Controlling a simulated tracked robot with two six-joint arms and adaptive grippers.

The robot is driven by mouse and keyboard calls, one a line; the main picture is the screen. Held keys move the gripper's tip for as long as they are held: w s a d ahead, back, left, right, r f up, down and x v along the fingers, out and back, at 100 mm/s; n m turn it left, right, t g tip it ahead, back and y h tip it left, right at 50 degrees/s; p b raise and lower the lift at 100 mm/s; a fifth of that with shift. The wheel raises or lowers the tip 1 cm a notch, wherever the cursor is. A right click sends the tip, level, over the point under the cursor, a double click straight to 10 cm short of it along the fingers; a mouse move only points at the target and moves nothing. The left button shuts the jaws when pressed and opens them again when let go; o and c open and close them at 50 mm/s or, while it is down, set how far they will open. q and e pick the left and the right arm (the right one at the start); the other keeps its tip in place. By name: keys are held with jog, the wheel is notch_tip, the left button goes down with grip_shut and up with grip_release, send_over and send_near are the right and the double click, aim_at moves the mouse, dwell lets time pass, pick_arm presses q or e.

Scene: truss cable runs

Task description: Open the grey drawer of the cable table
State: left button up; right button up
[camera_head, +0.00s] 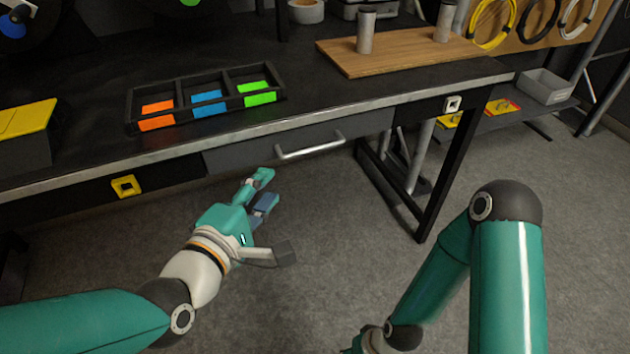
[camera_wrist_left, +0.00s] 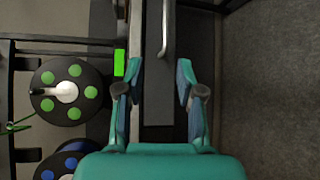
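The grey drawer (camera_head: 236,156) sits under the front edge of the cable table (camera_head: 75,172) and looks closed. Its silver bar handle (camera_head: 312,149) runs along the drawer front. My left gripper (camera_head: 268,190) is open and empty, just below and in front of the drawer, to the left of the handle and apart from it. In the left wrist view the open fingers (camera_wrist_left: 156,80) point toward the drawer front (camera_wrist_left: 158,105), and the handle (camera_wrist_left: 168,30) lies beyond the fingertips. My right arm comes in at the lower right; its gripper is hidden or out of frame.
A black three-part tray (camera_head: 207,112) with orange, blue and green labels stands on the table. A wooden board (camera_head: 400,52) with grey cylinders lies to its right. A table leg (camera_head: 447,170) stands right of the drawer. The floor (camera_head: 330,240) in front is clear.

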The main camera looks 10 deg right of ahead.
aim_at(316, 148)
pick_arm(q)
jog(key=shift+m+h, duration=0.3)
jog(key=b+x, duration=0.1)
jog(key=x, duration=0.4)
jog(key=d+b+x, duration=0.1)
jog(key=x, duration=0.5)
jog(key=s+f+x, duration=0.1)
jog(key=x, duration=0.5)
jog(key=shift+d+b, duration=0.2)
jog(key=shift+b, duration=0.2)
pick_arm(e)
notch_tip(316, 148, down, 4)
jog(key=shift+f, duration=0.25)
pick_arm(q)
jog(key=shift+s, duration=0.1)
jog(key=shift+f, duration=0.1)
grip_shut()
